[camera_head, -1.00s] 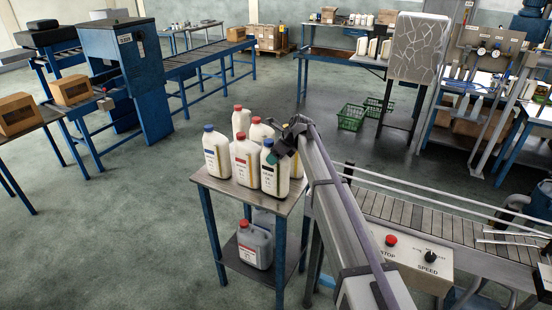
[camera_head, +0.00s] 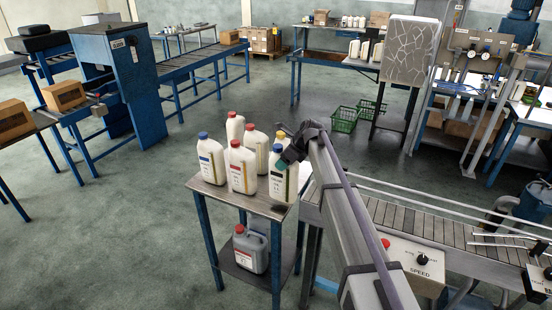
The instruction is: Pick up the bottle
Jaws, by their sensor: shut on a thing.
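The dark gripper covers part of the bottle's upper right side. I cannot tell whether its base touches the tabletop. Beside it on the left stand a red-capped bottle (camera_head: 242,172) and a blue-capped bottle (camera_head: 211,162). Two more red-capped bottles, one at the back (camera_head: 235,127) and one in the middle (camera_head: 257,145), stand behind.
A grey can (camera_head: 251,252) stands on the table's lower shelf. A slatted conveyor (camera_head: 430,224) with rails and a control box (camera_head: 412,262) lies to the right. Green crates (camera_head: 345,119) sit on the floor behind. The floor left of the table is clear.

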